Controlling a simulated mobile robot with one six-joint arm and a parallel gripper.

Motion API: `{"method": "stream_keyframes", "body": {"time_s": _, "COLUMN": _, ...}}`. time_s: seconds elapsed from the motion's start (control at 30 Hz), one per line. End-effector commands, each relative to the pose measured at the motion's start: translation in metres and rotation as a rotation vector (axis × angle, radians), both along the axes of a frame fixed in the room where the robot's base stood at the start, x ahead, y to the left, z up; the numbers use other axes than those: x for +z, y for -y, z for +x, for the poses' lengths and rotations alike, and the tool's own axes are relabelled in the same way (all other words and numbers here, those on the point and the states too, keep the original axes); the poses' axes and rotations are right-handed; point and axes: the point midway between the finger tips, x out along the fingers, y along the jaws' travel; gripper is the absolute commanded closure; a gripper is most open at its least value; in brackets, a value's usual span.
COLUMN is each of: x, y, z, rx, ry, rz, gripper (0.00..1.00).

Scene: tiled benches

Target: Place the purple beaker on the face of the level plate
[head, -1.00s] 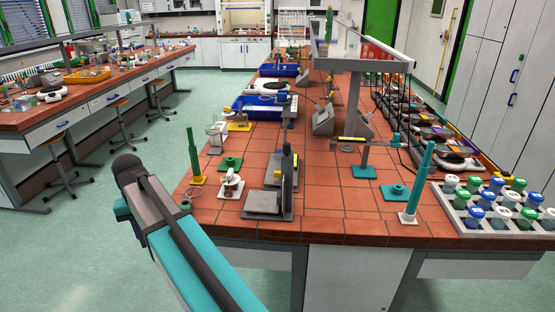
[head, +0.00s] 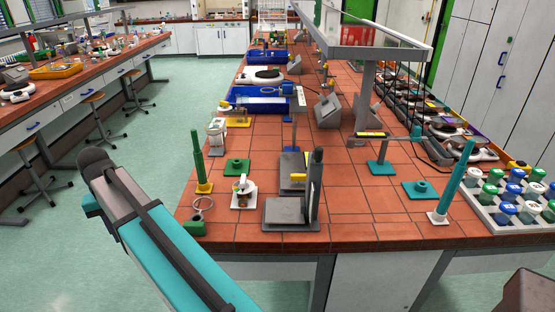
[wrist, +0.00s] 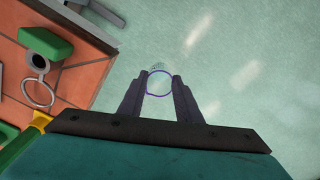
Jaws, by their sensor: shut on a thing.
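My gripper (wrist: 160,88) shows in the wrist view, its two dark fingers shut on the purple beaker (wrist: 158,73). The beaker is clear with a purple rim, seen from above, and it is over the pale green floor beside the bench. The gripper and beaker do not show in the head view. In the head view a flat grey plate (head: 284,213) with a dark upright at its right lies near the bench's front edge. A similar grey plate (head: 290,163) lies behind it. I cannot tell for sure which is the level plate. Both look bare of glassware.
The tiled bench (head: 345,215) also holds a green post on a yellow base (head: 198,160), a small white device (head: 243,193), a metal ring with a green block (head: 194,228), a teal post (head: 455,180) and a rack of jars (head: 478,207). Tiles right of the front plate are clear.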

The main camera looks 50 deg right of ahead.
Motion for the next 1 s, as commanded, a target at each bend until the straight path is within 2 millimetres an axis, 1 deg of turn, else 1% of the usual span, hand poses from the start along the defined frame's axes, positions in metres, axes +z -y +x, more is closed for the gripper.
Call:
{"method": "stream_keyframes", "body": {"time_s": 0.2, "x": 0.0, "y": 0.006, "z": -0.001, "rx": -0.01, "ry": 0.0, "rz": 0.0, "gripper": 0.87}}
{"method": "stream_keyframes", "body": {"time_s": 0.5, "x": 0.0, "y": 0.008, "z": -0.001, "rx": -0.013, "ry": 0.0, "rz": 0.0, "gripper": 0.87}}
{"method": "stream_keyframes", "body": {"time_s": 0.67, "x": 0.002, "y": 0.014, "z": 0.004, "rx": -0.029, "ry": 0.0, "rz": 0.0, "gripper": 0.87}}
{"method": "stream_keyframes", "body": {"time_s": 0.77, "x": 0.006, "y": 0.025, "z": 0.01, "rx": -0.06, "ry": 0.0, "rz": 0.0, "gripper": 0.87}}
{"method": "stream_keyframes", "body": {"time_s": 0.87, "x": 0.011, "y": 0.043, "z": 0.02, "rx": -0.106, "ry": 0.0, "rz": 0.0, "gripper": 0.87}}
{"method": "stream_keyframes", "body": {"time_s": 0.97, "x": 0.018, "y": 0.067, "z": 0.032, "rx": -0.169, "ry": 0.0, "rz": 0.0, "gripper": 0.87}}
{"method": "stream_keyframes", "body": {"time_s": 1.0, "x": 0.022, "y": 0.079, "z": 0.036, "rx": -0.199, "ry": 0.0, "rz": 0.0, "gripper": 0.87}}
